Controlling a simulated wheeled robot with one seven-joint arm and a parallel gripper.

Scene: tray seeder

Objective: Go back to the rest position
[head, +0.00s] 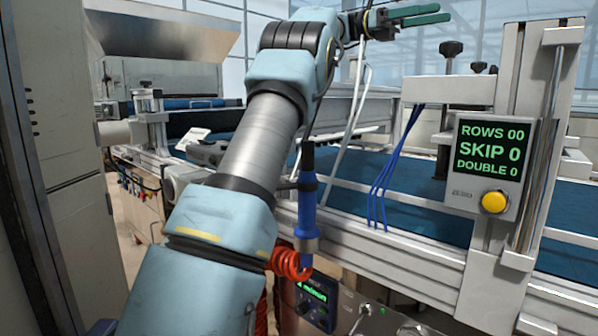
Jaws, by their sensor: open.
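My gripper (428,15) is raised at the top of the head view, right of the middle, with its green fingers pointing right. The two fingers show a gap between them, and nothing is seen held there. It is high above the blue conveyor belt (430,214) and apart from the machine in the picture. My light blue arm reaches up from the bottom left and hides part of the machine behind it.
A display box (487,168) reads ROWS 00, SKIP 0, DOUBLE 0, with a yellow button (495,202). A blue cylindrical tool (307,212) with a red coiled hose (290,264) hangs by the rail. A grey cabinet (55,150) stands close at left. A metal hopper (160,35) is behind.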

